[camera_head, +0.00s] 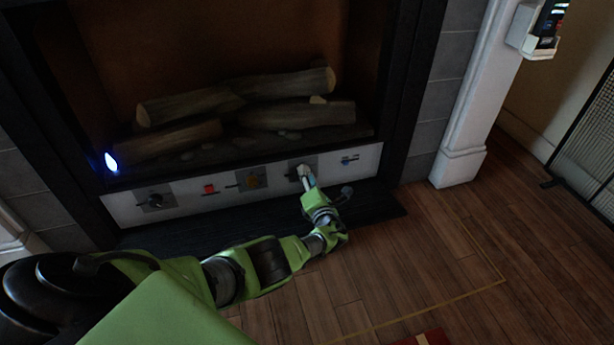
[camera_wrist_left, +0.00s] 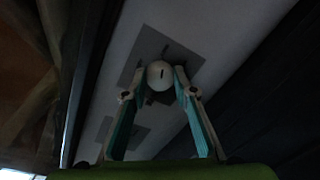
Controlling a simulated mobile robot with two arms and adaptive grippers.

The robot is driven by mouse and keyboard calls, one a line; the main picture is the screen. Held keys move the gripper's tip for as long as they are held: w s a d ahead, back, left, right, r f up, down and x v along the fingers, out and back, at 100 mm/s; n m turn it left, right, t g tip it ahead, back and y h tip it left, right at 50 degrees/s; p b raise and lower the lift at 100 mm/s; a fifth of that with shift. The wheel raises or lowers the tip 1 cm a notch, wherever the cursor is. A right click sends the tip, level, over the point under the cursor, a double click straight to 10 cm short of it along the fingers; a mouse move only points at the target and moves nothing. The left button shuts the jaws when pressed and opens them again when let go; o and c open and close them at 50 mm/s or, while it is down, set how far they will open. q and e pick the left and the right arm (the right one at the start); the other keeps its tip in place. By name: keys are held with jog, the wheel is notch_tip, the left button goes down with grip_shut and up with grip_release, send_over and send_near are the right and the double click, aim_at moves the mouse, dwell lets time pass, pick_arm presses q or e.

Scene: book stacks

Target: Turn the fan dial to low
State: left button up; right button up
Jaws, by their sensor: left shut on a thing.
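A white control panel (camera_head: 222,192) runs along the bottom of the fireplace. My left gripper (camera_head: 306,172) reaches its right part and is shut on a round pale dial. In the left wrist view the dial (camera_wrist_left: 160,75) sits on a grey plate (camera_wrist_left: 186,55), with a short dark mark on its face. The fingertips of my left gripper (camera_wrist_left: 162,78) touch it from both sides. I cannot read the labels. My right gripper is not in view.
A red switch (camera_head: 209,189) is on the panel between the left and middle dials. Logs (camera_head: 235,100) lie in the fireplace above, with a small blue glow (camera_head: 111,161) at the left. A white post (camera_head: 468,120) stands at right. Wooden floor (camera_head: 430,250) lies open in front.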

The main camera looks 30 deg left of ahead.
pick_arm(q)
jog(key=shift+w+a+r, duration=0.1)
jog(key=shift+r, duration=0.05)
jog(key=o, duration=1.1)
jog(key=shift+s+d+f, duration=0.2)
jog(key=shift+s+d, duration=0.3)
jog(key=shift+d, duration=0.15)
jog(key=v, duration=1)
jog(key=shift+s+d+r, duration=0.15)
